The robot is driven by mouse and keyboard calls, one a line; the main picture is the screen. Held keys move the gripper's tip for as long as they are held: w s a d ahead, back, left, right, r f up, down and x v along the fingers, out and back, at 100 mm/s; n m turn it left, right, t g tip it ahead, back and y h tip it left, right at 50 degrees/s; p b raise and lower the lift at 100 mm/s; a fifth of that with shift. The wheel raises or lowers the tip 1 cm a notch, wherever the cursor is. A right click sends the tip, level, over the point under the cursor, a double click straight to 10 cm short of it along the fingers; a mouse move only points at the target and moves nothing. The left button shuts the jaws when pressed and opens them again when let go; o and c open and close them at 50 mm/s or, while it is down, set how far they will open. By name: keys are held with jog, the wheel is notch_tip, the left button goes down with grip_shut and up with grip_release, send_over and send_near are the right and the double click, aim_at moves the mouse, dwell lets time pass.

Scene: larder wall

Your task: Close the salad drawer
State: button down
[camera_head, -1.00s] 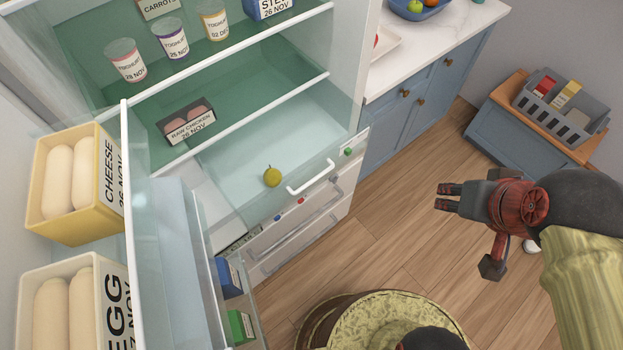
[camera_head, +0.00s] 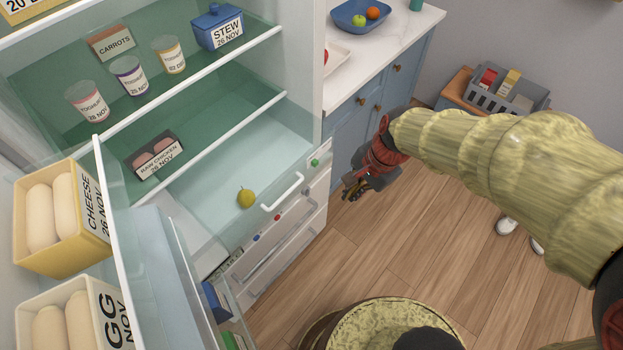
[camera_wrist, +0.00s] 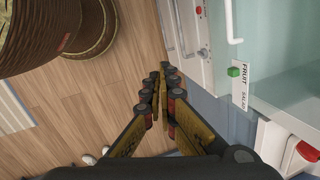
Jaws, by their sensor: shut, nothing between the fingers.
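The salad drawer (camera_head: 222,184) is a clear-walled drawer low in the open fridge, pulled out, with a white bar handle (camera_head: 282,192) on its front. A yellow-green round fruit (camera_head: 246,198) lies in it. In the wrist view, the drawer front (camera_wrist: 237,85) shows at the right with a label reading FRUIT and SALAD and a green mark. My gripper (camera_head: 354,190) is to the right of the drawer front, apart from it, in front of the blue cabinet. In the wrist view my gripper (camera_wrist: 167,75) has its fingers together, with nothing between them.
The open fridge door (camera_head: 140,240) stands on the left, with cheese (camera_head: 62,220) and egg (camera_head: 75,318) boxes in it. Shelves above hold yoghurts, stew and raw chicken (camera_head: 155,158). A blue cabinet (camera_head: 350,135) stands right of the fridge. Wooden floor (camera_head: 400,240) is clear in front.

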jog(key=w+a+f+m+t+y+b, duration=0.1)
jog(key=w+a+f+m+b, duration=0.4)
jog(key=w+a+f+m, duration=0.4)
jog(key=w+f+m, duration=0.2)
jog(key=w+m, duration=0.1)
jog(key=m, duration=0.4)
jog(key=shift+a+t, duration=0.3)
jog(key=shift+a, duration=0.1)
